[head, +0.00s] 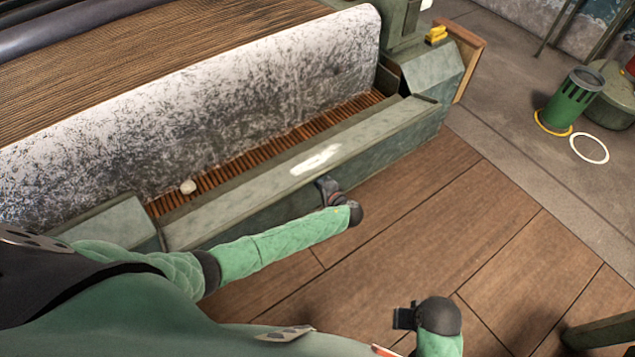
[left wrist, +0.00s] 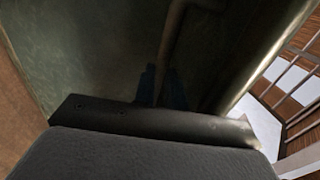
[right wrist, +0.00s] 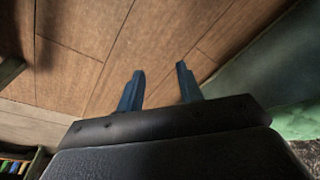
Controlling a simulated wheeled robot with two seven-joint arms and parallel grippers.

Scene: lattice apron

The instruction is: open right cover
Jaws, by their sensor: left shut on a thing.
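A long grey-green cover (head: 375,128) with a white patch on top runs along the front of the machine. It lies beside a slatted brown strip, which shows along its far side. My left gripper (head: 327,190) is at the cover's front face, a little right of its middle, and is shut on it. In the left wrist view a dark green surface (left wrist: 85,50) fills much of the picture around the dark fingers; the exact grip is in shadow. My right gripper (head: 404,318) hangs over the wooden floor, away from the cover. Its blue fingers (right wrist: 158,88) are apart and empty.
A mottled white-grey panel (head: 250,85) rises behind the strip. A small pale lump (head: 188,187) lies by the strip. A green basket-like can (head: 573,103) and a white ring (head: 589,148) are on the floor at right. The wooden floor (head: 470,220) before the machine is mostly clear.

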